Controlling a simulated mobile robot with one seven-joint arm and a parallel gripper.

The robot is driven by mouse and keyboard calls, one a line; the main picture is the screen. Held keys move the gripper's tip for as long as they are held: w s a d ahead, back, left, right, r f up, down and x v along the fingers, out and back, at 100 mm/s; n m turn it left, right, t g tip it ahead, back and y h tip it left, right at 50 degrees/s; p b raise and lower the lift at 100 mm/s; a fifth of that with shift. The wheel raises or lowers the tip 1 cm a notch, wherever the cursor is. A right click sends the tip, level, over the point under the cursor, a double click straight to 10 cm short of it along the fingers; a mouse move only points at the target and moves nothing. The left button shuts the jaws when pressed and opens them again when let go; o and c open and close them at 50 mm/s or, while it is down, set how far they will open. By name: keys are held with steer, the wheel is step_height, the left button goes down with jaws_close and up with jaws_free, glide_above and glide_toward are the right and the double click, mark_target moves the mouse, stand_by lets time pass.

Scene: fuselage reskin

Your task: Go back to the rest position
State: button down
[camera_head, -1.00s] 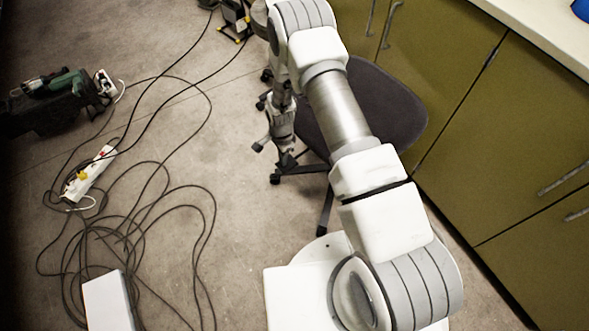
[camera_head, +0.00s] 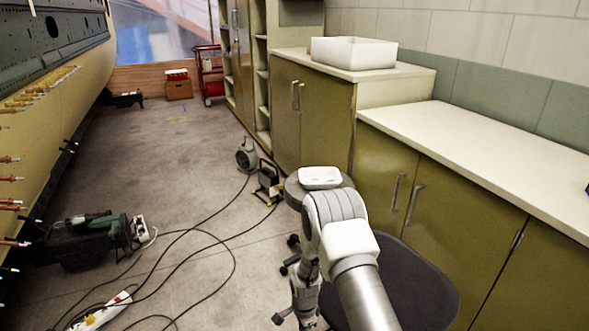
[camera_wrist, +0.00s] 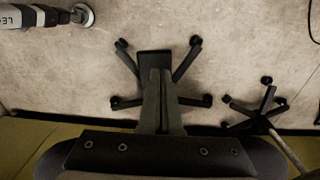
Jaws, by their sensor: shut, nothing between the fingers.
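My gripper (camera_wrist: 160,75) shows in the wrist view with its two dark fingers together and nothing between them. It points down over the concrete floor, in front of a dark wheeled chair base (camera_wrist: 185,75). In the head view my white and grey arm reaches up from the bottom edge, bends at the elbow and hangs down. The fingertips are not clearly visible there.
A dark chair seat (camera_head: 415,285) is close beside my arm. A small white tray (camera_head: 320,177) sits just beyond the elbow. Green cabinets (camera_head: 455,220) line the right. A fuselage panel (camera_head: 60,105) is on the left. A power tool (camera_head: 95,235) and cables lie on the floor.

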step_height(320, 180, up, 17)
steer(key=w+d+n+t, duration=0.1)
steer(key=w+d+n, duration=0.1)
steer(key=w+n, duration=0.1)
steer(key=s+d+r+n+t, duration=0.1)
steer(key=s+d+r+n, duration=0.15)
steer(key=r, duration=0.75)
steer(key=s+d+r+n+t, duration=0.1)
steer(key=s+r, duration=0.3)
steer(key=r, duration=0.6)
steer(key=s+d+r+n+t, duration=0.1)
steer(key=s+d+r+n, duration=0.15)
steer(key=s+r, duration=0.55)
steer(key=s+d+r+n+t, duration=0.2)
steer(key=s+r+n, duration=0.25)
steer(key=s, duration=0.85)
step_height(320, 180, up, 18)
steer(key=p, duration=1.7)
steer(key=shift+f+p, duration=0.15)
steer(key=shift+p, duration=0.15)
